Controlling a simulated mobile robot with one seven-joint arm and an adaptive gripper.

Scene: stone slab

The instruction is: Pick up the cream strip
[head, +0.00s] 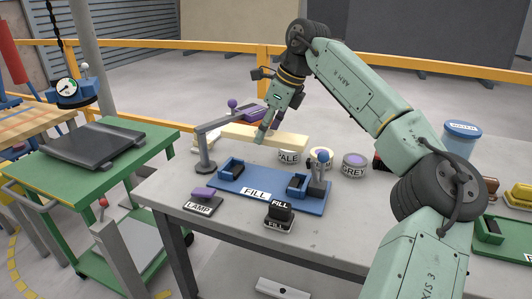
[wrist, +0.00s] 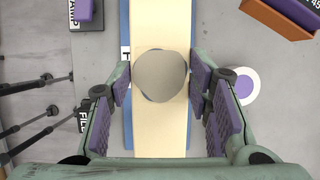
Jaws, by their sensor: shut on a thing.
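The cream strip (head: 240,133) is a long, flat, pale bar behind the blue FILL fixture (head: 241,186) in the head view. In the wrist view the strip (wrist: 160,25) runs up and down between the finger pads, with blue fixture edges showing along both sides. My gripper (head: 262,139) is shut on the strip's sides, near its middle; it also shows in the wrist view (wrist: 160,82). A rounded grey shape (wrist: 160,75) covers part of the strip between the fingers; I cannot tell what it is. The strip's height above the fixture is unclear.
Tins marked PALE (head: 289,157) and GREY (head: 354,165) stand at the right. A grey post with an arm (head: 205,150) stands left, near the strip. A LAMP switch (head: 202,200) and a FILL button (head: 279,215) sit in front. A green cart (head: 65,168) stands left.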

